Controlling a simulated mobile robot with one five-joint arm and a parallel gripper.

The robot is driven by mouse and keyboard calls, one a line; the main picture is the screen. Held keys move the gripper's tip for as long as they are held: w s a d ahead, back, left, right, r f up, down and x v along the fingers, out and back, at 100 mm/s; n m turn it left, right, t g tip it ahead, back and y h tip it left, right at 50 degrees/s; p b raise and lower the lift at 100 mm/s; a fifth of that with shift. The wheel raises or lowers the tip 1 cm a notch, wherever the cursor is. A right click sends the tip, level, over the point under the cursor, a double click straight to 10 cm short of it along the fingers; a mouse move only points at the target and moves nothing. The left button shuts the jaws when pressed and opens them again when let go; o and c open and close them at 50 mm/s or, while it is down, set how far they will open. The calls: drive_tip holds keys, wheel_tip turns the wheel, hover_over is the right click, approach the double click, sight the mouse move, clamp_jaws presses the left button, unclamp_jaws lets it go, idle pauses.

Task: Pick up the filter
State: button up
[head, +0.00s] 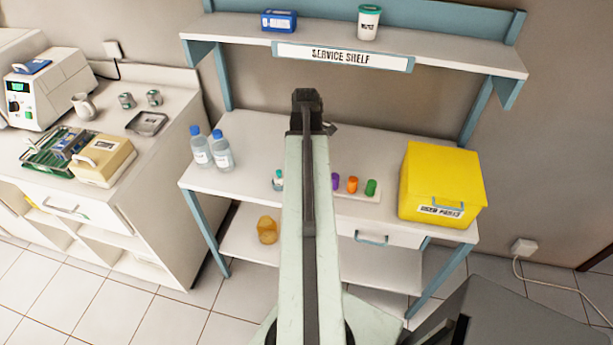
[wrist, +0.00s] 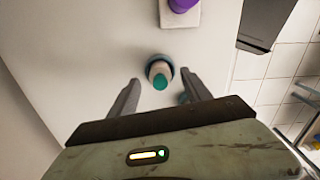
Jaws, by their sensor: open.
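A small white cylinder with a teal top and a blue ring at its base, which looks like the filter (wrist: 160,71), stands on the pale tabletop in the wrist view. In the head view the filter (head: 278,181) shows just left of my arm, partly covered by it. My gripper (wrist: 163,86) is open in the wrist view, one finger on each side below the filter in the picture. Nothing is between the fingers that I can see as held. Whether the fingers are level with the filter is hard to tell. In the head view my arm hides the fingers.
A white strip (head: 361,196) with purple, orange and green pieces lies right of my arm. Two bottles (head: 212,150) stand left, a yellow bin (head: 440,183) right. The service shelf (head: 430,48) overhangs the back. An orange item (head: 267,229) sits on the lower shelf.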

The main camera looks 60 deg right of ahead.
wheel_tip(320, 180, down, 2)
drive_tip(key=shift+f+b, duration=0.1)
drive_tip(key=shift+b, duration=0.3)
drive_tip(key=shift+r, duration=0.25)
drive_tip(key=shift+c, duration=0.4)
clamp_jaws()
drive_tip(key=shift+r+p, duration=0.1)
drive_tip(key=shift+p, duration=0.2)
wheel_tip(320, 180, up, 10)
drive_tip(key=p, duration=1)
